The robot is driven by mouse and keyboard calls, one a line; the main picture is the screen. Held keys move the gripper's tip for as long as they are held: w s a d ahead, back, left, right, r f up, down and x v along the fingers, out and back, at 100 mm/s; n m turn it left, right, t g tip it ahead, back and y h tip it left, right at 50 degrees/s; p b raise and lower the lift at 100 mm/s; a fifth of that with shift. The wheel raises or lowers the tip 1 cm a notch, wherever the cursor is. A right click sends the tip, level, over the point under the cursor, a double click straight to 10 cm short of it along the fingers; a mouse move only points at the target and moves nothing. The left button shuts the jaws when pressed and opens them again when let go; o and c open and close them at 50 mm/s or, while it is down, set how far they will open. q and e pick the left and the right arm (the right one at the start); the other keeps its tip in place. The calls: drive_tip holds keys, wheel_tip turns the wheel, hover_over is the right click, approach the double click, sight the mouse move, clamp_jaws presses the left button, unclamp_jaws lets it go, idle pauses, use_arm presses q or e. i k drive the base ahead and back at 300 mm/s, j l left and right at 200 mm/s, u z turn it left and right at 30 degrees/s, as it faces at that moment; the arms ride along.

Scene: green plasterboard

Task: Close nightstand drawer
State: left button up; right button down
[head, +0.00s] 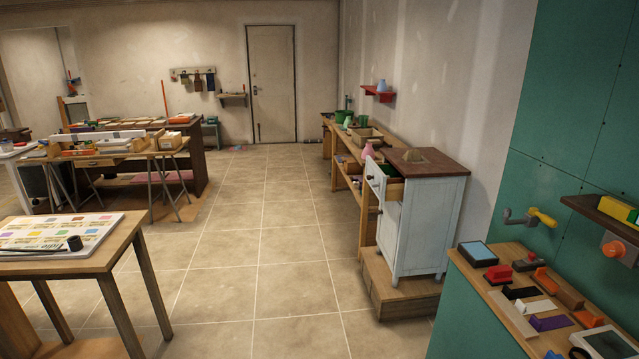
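The nightstand (432,220) is a pale blue-white cabinet with a brown wooden top. It stands on a low wooden platform against the right wall, some way ahead of me. Its drawer (376,178) near the top sticks out to the left, open, with a dark knob on its pale front. Below the drawer is a pale door (388,223) that seems to stand slightly out. Neither of my grippers shows in the head view.
A wooden platform (401,298) juts out under the nightstand. A long workbench (345,150) with pots runs behind it. A table (70,262) stands at the near left, and a tool-covered counter (478,262) at the near right. The tiled floor between is clear.

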sight(391, 189)
drive_tip(key=i, duration=2.45)
